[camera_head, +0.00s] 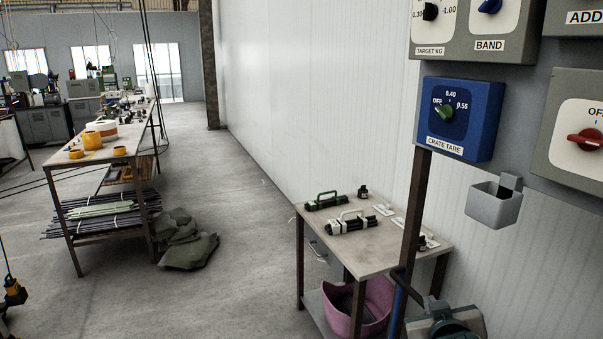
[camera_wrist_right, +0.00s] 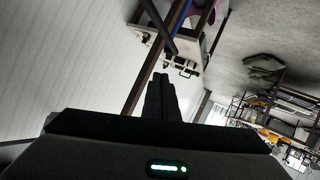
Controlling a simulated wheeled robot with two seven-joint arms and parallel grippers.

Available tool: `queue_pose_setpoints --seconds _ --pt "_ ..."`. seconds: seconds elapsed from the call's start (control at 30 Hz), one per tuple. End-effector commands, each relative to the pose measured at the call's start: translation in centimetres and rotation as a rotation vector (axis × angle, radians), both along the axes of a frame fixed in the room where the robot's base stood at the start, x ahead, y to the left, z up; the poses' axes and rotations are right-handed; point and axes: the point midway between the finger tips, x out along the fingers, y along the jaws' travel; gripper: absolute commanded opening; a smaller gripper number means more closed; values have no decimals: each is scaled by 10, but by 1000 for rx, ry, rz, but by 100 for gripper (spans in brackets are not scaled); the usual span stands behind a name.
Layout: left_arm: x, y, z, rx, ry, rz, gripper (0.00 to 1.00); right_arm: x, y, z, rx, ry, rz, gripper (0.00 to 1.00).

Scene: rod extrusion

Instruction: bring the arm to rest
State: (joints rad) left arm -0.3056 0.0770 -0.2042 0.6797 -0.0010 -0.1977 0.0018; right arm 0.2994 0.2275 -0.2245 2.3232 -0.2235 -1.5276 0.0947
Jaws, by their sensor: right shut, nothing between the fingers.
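My right gripper (camera_wrist_right: 161,80) shows in the right wrist view as two dark fingers pressed together, with nothing between them. It points out into open air, apart from the table and the dark post beyond it. In the head view I cannot clearly make out its fingers. My left gripper is not in view.
A small table (camera_head: 371,241) with tool-like items stands by the white wall, a pink tub (camera_head: 372,305) beneath it. A dark post (camera_head: 416,210) and dial panel with a blue box (camera_head: 460,118) stand at right. A workbench (camera_head: 115,150) stands left; the floor between is mostly clear.

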Motion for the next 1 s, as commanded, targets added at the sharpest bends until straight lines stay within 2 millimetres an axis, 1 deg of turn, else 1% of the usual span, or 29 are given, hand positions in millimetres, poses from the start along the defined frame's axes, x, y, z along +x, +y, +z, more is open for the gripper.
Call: queue_pose_setpoints --seconds 0.03,0.07,0.1,0.17,0.2,0.27,0.3,0.37,0.4,0.47,0.5,0.57,0.6,0.7,0.8,1.0 --pt "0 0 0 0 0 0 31 -16 3 -29 10 55 9 0" --pt "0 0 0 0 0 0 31 -24 5 -43 17 82 15 0" --pt "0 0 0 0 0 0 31 -36 7 -61 25 119 23 0" --pt "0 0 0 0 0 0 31 -55 11 -88 39 174 32 0" --pt "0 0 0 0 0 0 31 -69 13 -105 50 211 39 0" --pt "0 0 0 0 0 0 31 -90 16 -130 63 266 46 0" --pt "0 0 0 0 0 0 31 -105 18 -145 73 302 52 0" --pt "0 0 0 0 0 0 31 -129 22 -168 87 357 61 0" --pt "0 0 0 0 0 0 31 -145 24 -182 96 393 66 0" --pt "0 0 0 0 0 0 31 -170 27 -201 113 446 73 0" --pt "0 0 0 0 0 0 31 -187 29 -213 123 481 77 0" --pt "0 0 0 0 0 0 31 -213 32 -230 138 534 82 0" --pt "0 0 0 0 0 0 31 -229 34 -239 148 566 85 0" --pt "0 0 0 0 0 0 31 -264 38 -257 167 631 92 0" --pt "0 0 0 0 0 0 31 -291 41 -269 184 684 96 0" --pt "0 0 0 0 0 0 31 -336 46 -285 211 764 101 0"
